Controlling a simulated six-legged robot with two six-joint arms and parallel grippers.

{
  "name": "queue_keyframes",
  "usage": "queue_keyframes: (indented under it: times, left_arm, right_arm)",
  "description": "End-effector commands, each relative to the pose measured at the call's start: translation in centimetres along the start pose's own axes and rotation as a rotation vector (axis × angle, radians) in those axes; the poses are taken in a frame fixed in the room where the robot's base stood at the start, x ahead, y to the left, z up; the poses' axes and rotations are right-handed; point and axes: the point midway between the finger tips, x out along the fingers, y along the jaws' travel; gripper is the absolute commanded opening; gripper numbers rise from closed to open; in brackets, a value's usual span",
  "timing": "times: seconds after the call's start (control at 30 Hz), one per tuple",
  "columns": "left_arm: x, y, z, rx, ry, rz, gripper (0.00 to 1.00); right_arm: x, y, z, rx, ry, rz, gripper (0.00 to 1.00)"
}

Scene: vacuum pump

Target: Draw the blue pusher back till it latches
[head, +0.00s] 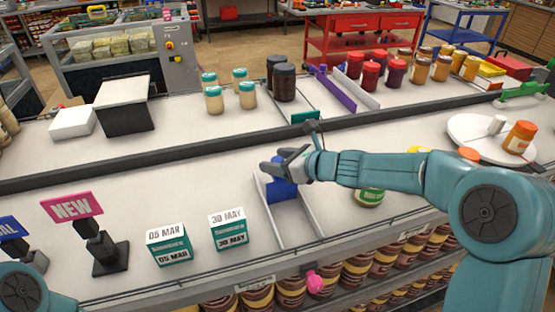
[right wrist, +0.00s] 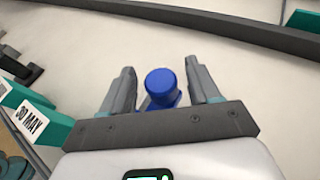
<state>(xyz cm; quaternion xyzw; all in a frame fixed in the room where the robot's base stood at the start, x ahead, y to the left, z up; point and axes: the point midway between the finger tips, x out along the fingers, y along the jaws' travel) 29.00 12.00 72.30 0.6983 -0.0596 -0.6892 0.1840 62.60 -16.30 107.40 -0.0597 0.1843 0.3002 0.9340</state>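The blue pusher (head: 281,190) stands at the back end of a narrow grey-walled lane (head: 307,210) on the near shelf. My right gripper (head: 277,161) is over the pusher and hides its top in the head view. In the right wrist view, the pusher's round blue knob (right wrist: 160,84) sits between the two fingers of my right gripper (right wrist: 162,82). A gap shows on each side of the knob, so the gripper is open around it. My left gripper is out of view; only part of my left arm shows at the lower left.
Two green date blocks (head: 168,246) (head: 228,230) stand left of the lane, with a pink NEW sign (head: 72,207) further left. A jar with a green label (head: 368,197) lies right of the lane, under my right arm. A dark rail (head: 200,152) runs behind.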

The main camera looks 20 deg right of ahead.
Motion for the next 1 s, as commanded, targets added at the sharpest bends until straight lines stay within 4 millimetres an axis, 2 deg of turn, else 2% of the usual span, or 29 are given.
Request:
queue_keyframes:
  times: [0.17, 0.27, 0.37, 0.6, 0.8, 1.0]
  left_arm:
    - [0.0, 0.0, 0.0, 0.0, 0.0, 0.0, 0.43]
    - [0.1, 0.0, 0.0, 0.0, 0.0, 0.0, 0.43]
    - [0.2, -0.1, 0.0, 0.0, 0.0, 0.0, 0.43]
    - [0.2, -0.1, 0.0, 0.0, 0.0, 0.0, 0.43]
    - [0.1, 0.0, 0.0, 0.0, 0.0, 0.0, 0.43]
    - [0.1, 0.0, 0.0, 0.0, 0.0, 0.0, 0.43]
  right_arm:
    - [0.0, 0.0, 0.0, -0.001, 0.001, 0.001, 0.61]
    - [-0.7, -0.1, -0.1, -0.001, 0.001, 0.0, 0.61]
    - [-2.5, -0.1, 0.0, -0.001, -0.001, -0.002, 0.61]
    - [-8.9, -0.1, 0.0, 0.0, -0.001, -0.005, 0.61]
    - [-13.6, -0.1, 0.0, -0.002, -0.001, -0.004, 0.61]
    - [-16.0, 0.0, 0.0, -0.001, -0.001, -0.001, 0.61]
